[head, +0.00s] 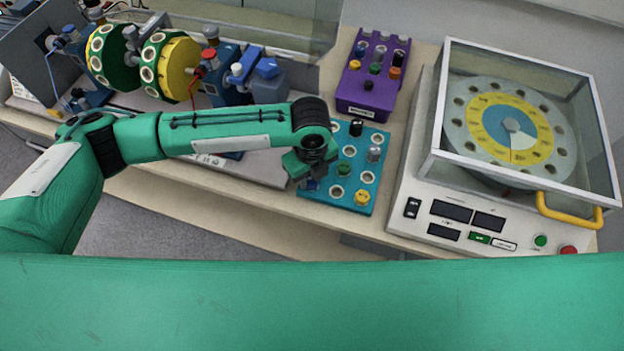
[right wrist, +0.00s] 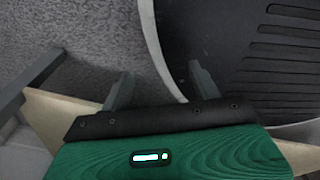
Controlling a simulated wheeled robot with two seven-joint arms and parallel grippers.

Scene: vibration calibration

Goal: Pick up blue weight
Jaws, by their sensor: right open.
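A small blue weight (head: 312,184) stands in the near left part of the teal weight tray (head: 330,205), mostly hidden by my left gripper. My left gripper (head: 312,178) points down right over it; whether the fingers are open or touch it cannot be told. Another blue weight (head: 361,47) stands in the purple tray (head: 362,101) farther back. The teal tray also holds black, grey, green and yellow weights and several empty white-rimmed holes. In the right wrist view my right gripper (right wrist: 160,86) is open, its fingers wide apart with nothing between them.
A balancing machine with green and yellow discs (head: 168,68) stands at the left. At the right is a white machine (head: 420,180) with a clear cover over a round holed disc (head: 470,150) and a yellow handle (head: 568,213). Grey floor and a dark slotted surface (right wrist: 230,45) lie around my right gripper.

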